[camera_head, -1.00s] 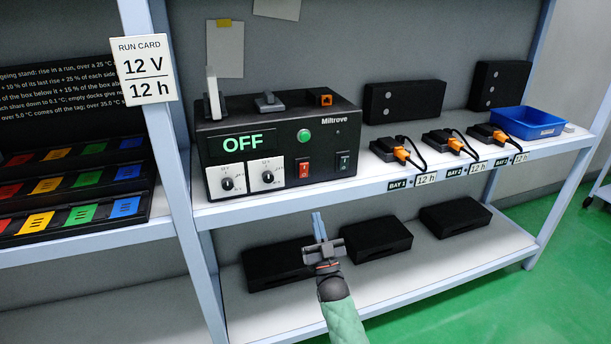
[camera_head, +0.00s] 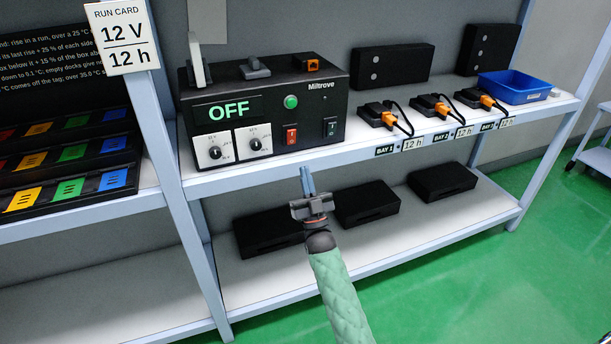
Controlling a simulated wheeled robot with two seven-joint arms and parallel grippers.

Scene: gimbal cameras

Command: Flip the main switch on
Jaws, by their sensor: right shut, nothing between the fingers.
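The black Miltrove charger box (camera_head: 265,110) stands on the upper shelf, and its display (camera_head: 228,110) reads OFF in green. Which one is the main switch is not labelled legibly. My right gripper (camera_head: 306,178) is shut and empty, its fingers pointing up just below the shelf's front edge, under the red switch and apart from it. My left gripper is not in view.
Docks with orange plugs (camera_head: 432,106) and a blue bin (camera_head: 512,87) stand right of the box. Black boxes (camera_head: 366,204) lie on the lower shelf (camera_head: 400,235). A run card (camera_head: 122,36) reads 12 V, 12 h. The shelf's front edge (camera_head: 250,175) lies between gripper and box.

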